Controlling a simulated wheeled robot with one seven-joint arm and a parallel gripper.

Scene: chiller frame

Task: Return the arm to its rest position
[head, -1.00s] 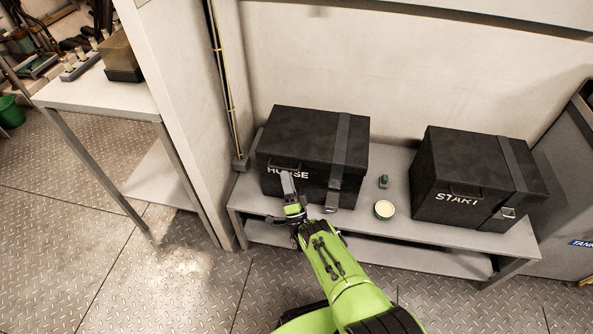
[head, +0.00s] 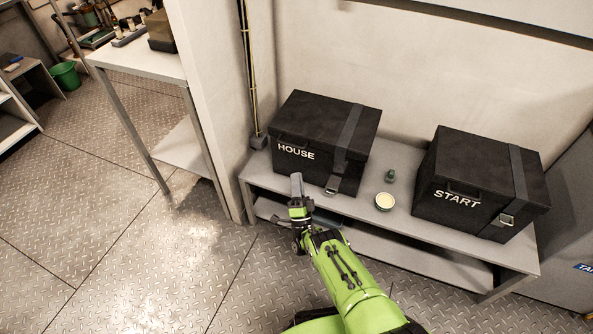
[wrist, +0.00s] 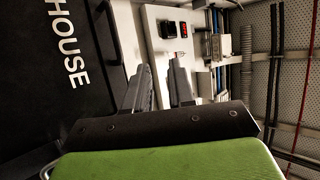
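My green arm (head: 345,270) reaches from the bottom of the head view toward the shelf bench. My gripper (head: 296,180) is in front of the black box marked HOUSE (head: 320,130), just below its label in the picture. In the wrist view, my gripper (wrist: 161,72) shows two grey fingers with a gap between them and nothing held. The HOUSE box (wrist: 65,110) fills the left of the wrist view, beside the fingers. Its lid looks closed, with a strap down the front.
A black box marked START (head: 455,190) stands on the right of the bench (head: 400,235). A small green object (head: 390,175) and a round pale-topped tin (head: 384,201) sit between the boxes. A wall post and a table (head: 135,62) are at left. Floor at lower left is clear.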

